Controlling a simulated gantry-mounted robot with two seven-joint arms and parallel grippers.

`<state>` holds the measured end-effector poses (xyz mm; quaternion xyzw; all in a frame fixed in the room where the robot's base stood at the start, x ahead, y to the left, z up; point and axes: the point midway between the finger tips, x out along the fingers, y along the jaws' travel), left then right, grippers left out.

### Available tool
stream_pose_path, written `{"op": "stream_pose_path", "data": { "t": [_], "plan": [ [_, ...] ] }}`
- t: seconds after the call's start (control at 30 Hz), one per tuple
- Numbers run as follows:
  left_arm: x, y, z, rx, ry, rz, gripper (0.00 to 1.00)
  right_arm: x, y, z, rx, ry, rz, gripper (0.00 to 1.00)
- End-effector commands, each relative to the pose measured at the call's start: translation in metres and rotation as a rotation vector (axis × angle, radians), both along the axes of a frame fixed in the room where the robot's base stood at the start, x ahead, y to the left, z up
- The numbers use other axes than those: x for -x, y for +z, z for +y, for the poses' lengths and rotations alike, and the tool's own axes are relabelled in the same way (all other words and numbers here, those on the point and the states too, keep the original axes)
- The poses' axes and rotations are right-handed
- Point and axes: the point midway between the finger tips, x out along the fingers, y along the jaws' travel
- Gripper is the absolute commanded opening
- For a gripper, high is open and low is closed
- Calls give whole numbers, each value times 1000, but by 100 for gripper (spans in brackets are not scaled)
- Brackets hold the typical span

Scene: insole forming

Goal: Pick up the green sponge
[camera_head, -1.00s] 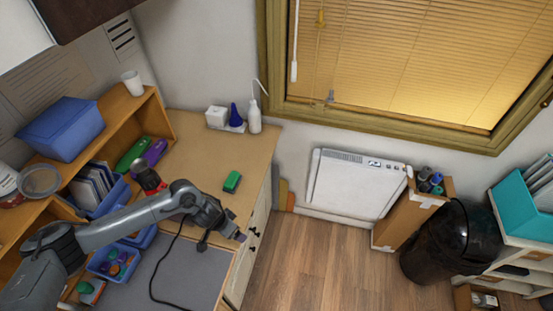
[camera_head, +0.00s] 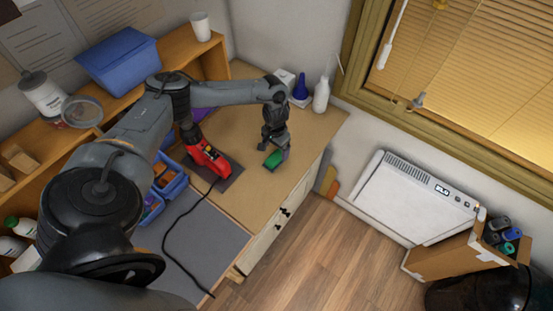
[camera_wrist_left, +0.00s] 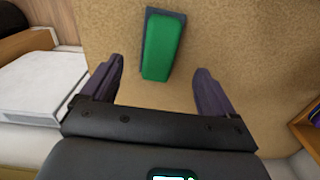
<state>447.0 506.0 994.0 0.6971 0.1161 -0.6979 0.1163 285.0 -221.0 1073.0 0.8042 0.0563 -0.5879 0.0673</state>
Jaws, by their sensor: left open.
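The green sponge (camera_head: 273,160) lies on the wooden worktop, near its front edge. In the left wrist view the sponge (camera_wrist_left: 165,47) shows a green top and a dark grey layer along its side. My left gripper (camera_head: 275,152) is right over the sponge in the head view. In the left wrist view its two fingers (camera_wrist_left: 157,85) are spread apart and empty, with the sponge just beyond the fingertips and roughly between their lines. My right gripper is in neither view.
A red tool (camera_head: 207,158) with a black cable stands left of the sponge. The wood around the sponge is clear.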

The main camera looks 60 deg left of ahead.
Motion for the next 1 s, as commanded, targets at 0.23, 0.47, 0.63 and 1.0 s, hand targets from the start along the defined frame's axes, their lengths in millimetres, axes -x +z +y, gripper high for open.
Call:
{"op": "stream_pose_path", "data": {
  "t": [0.23,0.47,0.63,1.0],
  "plan": [
    [2,-15,-2,1,-2,2,88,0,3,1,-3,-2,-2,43],
    [5,-45,-4,0,-1,1,88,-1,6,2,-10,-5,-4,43],
    [4,-55,-4,1,-2,-1,88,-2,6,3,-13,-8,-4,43],
    [5,-56,-3,0,-2,-1,68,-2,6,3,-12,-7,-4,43]
  ]
}}
